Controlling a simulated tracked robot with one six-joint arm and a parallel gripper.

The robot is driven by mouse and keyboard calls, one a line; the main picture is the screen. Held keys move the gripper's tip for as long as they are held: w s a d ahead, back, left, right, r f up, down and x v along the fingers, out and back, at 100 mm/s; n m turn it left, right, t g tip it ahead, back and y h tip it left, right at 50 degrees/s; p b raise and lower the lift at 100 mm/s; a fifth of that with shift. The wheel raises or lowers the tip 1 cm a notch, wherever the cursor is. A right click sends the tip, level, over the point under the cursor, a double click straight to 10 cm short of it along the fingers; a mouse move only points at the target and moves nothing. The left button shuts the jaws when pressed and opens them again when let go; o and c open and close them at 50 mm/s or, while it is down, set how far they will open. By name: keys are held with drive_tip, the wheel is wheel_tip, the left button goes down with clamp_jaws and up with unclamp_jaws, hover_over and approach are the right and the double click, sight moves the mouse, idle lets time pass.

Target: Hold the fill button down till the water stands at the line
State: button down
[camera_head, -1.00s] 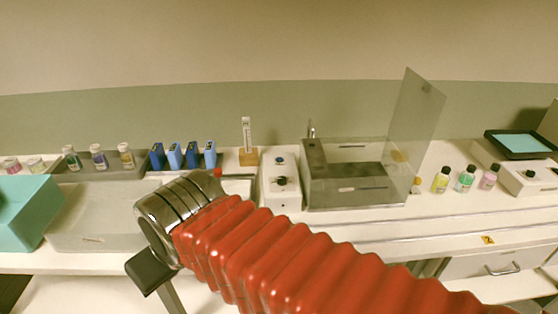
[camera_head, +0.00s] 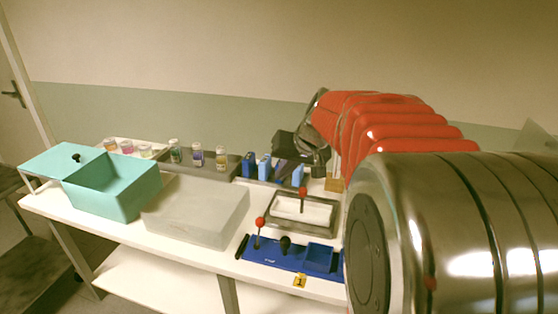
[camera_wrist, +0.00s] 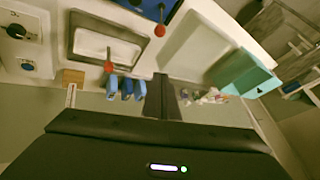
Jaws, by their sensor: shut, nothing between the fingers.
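A white control box (camera_wrist: 20,50) stands at the left edge of the wrist view, with a dark knob (camera_wrist: 16,31) and a round blue button (camera_wrist: 27,67). I cannot read whether that is the fill button. My gripper (camera_wrist: 162,95) is shut and empty, well to the right of the button and apart from it. In the head view my gripper (camera_head: 286,172) is over the back of the bench, by the blue blocks (camera_head: 264,168). My arm hides the box there. No water line can be made out.
A grey-rimmed basin (camera_head: 333,224) with a white floor stands near red-knobbed levers (camera_head: 302,192) and a blue panel (camera_head: 290,262). A teal box (camera_head: 115,190), a grey translucent bin (camera_head: 195,212) and small bottles (camera_head: 198,156) are to the left.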

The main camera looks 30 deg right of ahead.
drive_tip(key=d+f+m, duration=0.2)
drive_tip(key=d+f, duration=0.1)
drive_tip(key=d, duration=0.9)
drive_tip(key=d+f+m+t+h, duration=0.1)
drive_tip(key=d+f+m, duration=0.1)
drive_tip(key=d, duration=1.1)
drive_tip(key=d+f+m+t+h, duration=0.1)
drive_tip(key=d+f, duration=0.3)
drive_tip(key=d, duration=0.8)
drive_tip(key=shift+s+d+f+m, duration=0.3)
drive_tip(key=shift+m, duration=0.1)
drive_tip(key=shift+f, duration=0.1)
drive_tip(key=shift+f, duration=4.3)
